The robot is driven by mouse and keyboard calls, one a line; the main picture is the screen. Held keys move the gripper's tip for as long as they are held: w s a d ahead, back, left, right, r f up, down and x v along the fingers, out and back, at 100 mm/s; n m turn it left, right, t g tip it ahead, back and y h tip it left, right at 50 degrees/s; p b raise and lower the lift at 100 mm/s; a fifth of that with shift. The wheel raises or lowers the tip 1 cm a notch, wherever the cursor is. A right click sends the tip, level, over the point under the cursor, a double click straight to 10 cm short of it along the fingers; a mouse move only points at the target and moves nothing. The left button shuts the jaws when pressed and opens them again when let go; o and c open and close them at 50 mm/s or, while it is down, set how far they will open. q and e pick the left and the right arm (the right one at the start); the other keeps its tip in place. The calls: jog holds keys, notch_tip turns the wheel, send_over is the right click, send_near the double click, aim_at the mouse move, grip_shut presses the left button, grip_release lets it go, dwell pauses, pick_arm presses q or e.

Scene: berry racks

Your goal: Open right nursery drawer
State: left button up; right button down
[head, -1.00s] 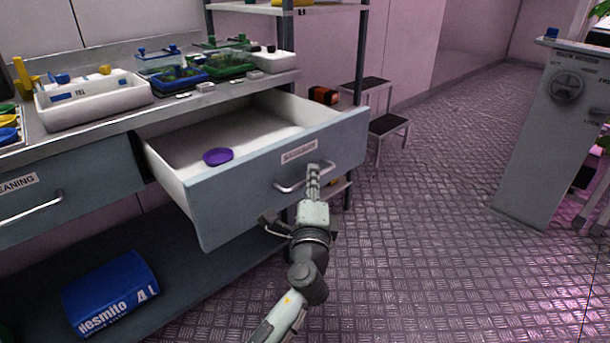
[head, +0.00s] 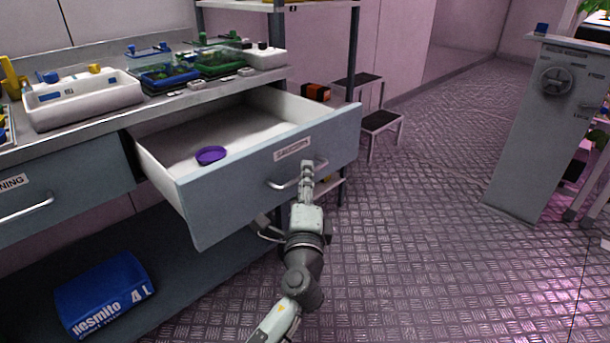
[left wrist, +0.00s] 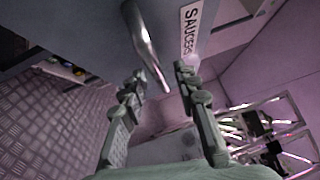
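The grey nursery drawer (head: 235,196), labelled SAUCERS, stands pulled well out from under the bench, its white inside (head: 165,155) showing. A purple saucer (head: 211,155) lies in it. A metal bar handle (head: 281,185) crosses the drawer front. My left gripper (head: 307,168) is at the right part of this handle. In the left wrist view my left gripper's fingers (left wrist: 162,76) are apart, with the handle (left wrist: 147,45) reaching between the tips. I cannot tell whether they touch it. My right gripper is not in view.
A second drawer (head: 60,190) at left is shut. The bench top holds a white tray (head: 85,112) and blue and green boxes. A blue Nesmito container (head: 105,290) lies on the lower shelf. A step stool (head: 382,121) and grey console (head: 540,130) stand right; floor between is clear.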

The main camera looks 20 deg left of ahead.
pick_arm(q)
jog(key=v, duration=1)
jog(key=shift+s, duration=0.25)
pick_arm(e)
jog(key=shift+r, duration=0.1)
